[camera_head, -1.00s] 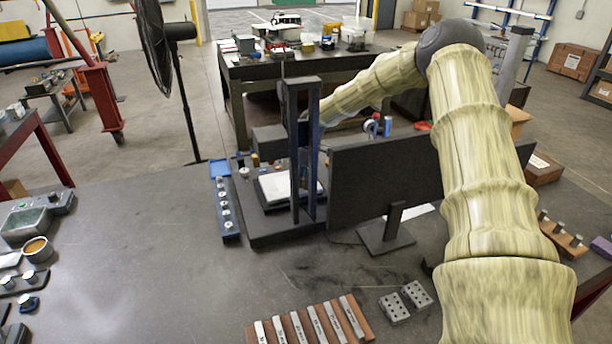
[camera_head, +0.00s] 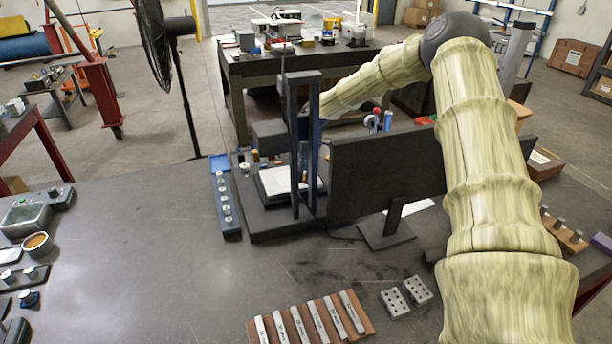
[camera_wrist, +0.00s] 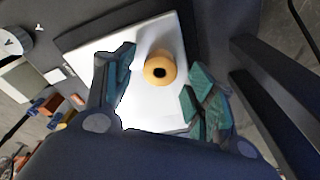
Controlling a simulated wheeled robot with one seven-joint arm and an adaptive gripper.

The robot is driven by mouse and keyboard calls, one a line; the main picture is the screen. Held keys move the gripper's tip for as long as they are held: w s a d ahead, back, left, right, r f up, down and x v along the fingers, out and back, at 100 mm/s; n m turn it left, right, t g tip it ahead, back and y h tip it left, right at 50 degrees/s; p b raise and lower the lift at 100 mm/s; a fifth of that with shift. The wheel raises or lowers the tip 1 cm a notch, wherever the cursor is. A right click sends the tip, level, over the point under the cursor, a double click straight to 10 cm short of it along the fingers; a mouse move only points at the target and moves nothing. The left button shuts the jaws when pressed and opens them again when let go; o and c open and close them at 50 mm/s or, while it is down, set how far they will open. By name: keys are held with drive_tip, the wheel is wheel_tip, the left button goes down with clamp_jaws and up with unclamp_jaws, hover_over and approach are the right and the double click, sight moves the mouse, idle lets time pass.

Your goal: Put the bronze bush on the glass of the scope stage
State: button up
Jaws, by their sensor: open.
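The bronze bush (camera_wrist: 159,69) is a ring with a dark bore, seen from above in the wrist view. It appears to stand upright on the bright white glass (camera_wrist: 143,112) of the scope stage. My gripper (camera_wrist: 157,87) is open, with a green-padded finger on either side of the bush and visible gaps between. In the head view the scope's glass (camera_head: 274,181) shows behind the dark uprights, with a small brownish patch beside them that may be the bush.
The scope's dark uprights (camera_head: 304,150) and a monitor (camera_head: 388,178) stand close to my arm. A blue rack of pieces (camera_head: 226,208) lies left of the scope. Steel bars on a wooden board (camera_head: 310,322) lie in front. The table's left middle is clear.

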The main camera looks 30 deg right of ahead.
wheel_tip(320, 180, up, 11)
drive_tip(key=s+b, duration=0.1)
drive_tip(key=b, duration=0.3)
drive_tip(key=shift+d, duration=0.4)
